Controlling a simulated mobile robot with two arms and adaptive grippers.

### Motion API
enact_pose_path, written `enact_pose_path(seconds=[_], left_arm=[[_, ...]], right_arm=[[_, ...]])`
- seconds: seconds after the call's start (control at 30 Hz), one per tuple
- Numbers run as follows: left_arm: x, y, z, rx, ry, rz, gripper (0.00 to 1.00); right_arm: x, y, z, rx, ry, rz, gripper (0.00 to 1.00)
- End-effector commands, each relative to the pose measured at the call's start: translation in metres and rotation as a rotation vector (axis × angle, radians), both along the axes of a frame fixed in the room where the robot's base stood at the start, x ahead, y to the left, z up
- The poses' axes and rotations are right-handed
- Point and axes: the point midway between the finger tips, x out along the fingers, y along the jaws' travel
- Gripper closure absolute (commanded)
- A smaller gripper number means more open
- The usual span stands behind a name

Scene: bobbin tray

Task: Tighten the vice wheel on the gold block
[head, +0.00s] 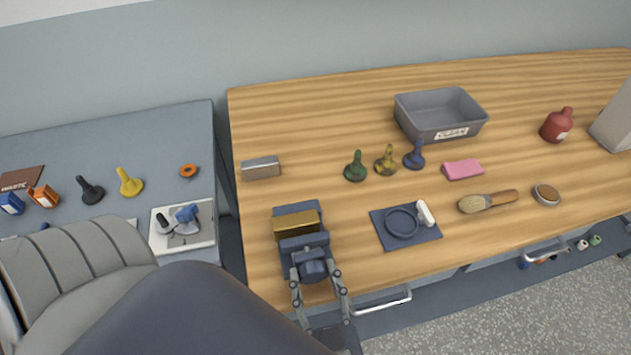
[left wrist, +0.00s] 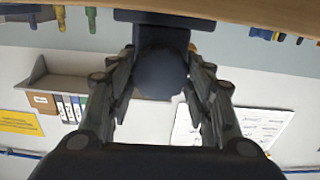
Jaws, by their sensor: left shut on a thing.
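The blue-grey vice (head: 290,212) stands at the front left of the wooden table. The gold block (head: 296,223) sits in the vice, behind its front jaw. The round dark vice wheel (head: 312,270) faces the table's front edge. My left gripper (head: 316,272) comes from the front with a finger on each side of the wheel and is shut on it. In the left wrist view the wheel (left wrist: 161,74) lies between the two fingers (left wrist: 160,88). The gold block is hardly visible there. My right gripper is not in view.
A silver block (head: 261,168) lies behind the vice. A dark mat (head: 428,235) with a ring and white item lies to its right. Several bobbin-shaped pieces, a grey bin (head: 440,134), a pink cloth (head: 462,169) and a brush (head: 487,201) lie farther off.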

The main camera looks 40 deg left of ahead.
Motion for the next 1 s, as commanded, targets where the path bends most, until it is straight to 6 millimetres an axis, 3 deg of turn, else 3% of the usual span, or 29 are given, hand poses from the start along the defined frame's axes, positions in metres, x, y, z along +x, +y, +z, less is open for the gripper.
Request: enact_pose_path(seconds=[1.0], left_arm=[[0.002, 0.000, 0.003, 0.582, 0.677, 0.004, 0.76]], right_arm=[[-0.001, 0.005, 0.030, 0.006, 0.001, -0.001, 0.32]])
